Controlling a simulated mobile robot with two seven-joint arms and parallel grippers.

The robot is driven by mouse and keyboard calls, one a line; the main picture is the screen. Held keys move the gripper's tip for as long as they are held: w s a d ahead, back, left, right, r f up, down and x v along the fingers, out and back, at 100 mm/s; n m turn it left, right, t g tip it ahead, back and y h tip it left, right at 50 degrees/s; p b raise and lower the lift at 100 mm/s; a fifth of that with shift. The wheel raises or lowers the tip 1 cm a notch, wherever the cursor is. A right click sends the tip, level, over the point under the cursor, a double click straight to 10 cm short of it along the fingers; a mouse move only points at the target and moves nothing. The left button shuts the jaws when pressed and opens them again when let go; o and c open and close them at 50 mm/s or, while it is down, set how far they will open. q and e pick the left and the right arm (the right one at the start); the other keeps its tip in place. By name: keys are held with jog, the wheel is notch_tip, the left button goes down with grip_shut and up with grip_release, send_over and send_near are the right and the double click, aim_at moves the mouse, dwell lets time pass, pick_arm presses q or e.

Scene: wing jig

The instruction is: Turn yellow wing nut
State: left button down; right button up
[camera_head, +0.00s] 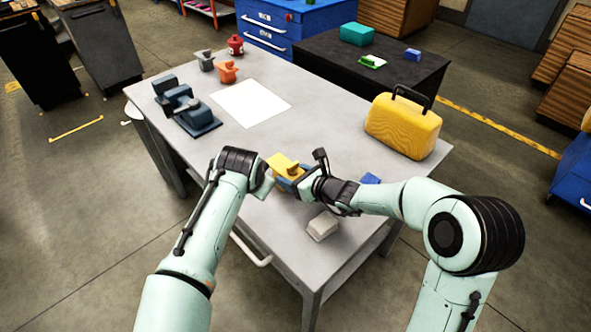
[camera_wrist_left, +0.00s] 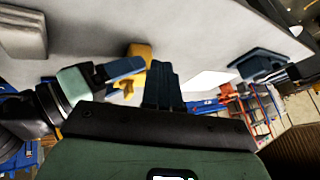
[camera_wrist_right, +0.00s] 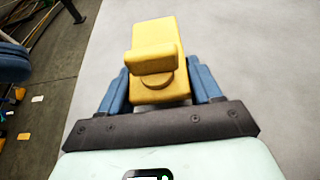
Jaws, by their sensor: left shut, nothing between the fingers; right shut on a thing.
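The yellow wing nut (camera_head: 292,168) stands on top of a yellow block (camera_head: 277,160) near the front of the grey table. In the right wrist view, the wing nut (camera_wrist_right: 153,59) is a flat bar on a round boss, lying crosswise over the block (camera_wrist_right: 155,35). My right gripper (camera_wrist_right: 158,88) is shut on the sides of the yellow block, below the wing nut. My left gripper (camera_wrist_left: 164,85) is shut and empty beside the yellow block, apart from it. In the head view its fingertips are mostly hidden.
The grey table (camera_head: 310,125) holds a white sheet (camera_head: 252,103), dark blue fixtures (camera_head: 185,108), red (camera_head: 235,45), orange (camera_head: 228,72) and grey (camera_head: 205,60) pieces, and a yellow case (camera_head: 403,125). A pale block (camera_head: 323,226) and a blue block (camera_head: 370,178) lie near my right arm.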

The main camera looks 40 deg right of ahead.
pick_arm(q)
jog(key=m, duration=0.1)
send_near(290, 172)
notch_tip(290, 172, up, 2)
jog(key=s, duration=0.3)
jog(key=shift+t, duration=0.4)
jog(key=x, duration=0.9)
jog(key=shift+w+f, duration=0.1)
jog(key=shift+w+a+m+g+h, duration=0.25)
jog(key=shift+a+m+g+h, duration=0.05)
jog(key=shift+m, duration=0.5)
jog(key=shift+w+a, duration=0.45)
jog(key=shift+w, duration=0.25)
jog(key=shift+w+a, duration=0.2)
jog(key=shift+w, duration=0.5)
jog(key=shift+a, duration=0.1)
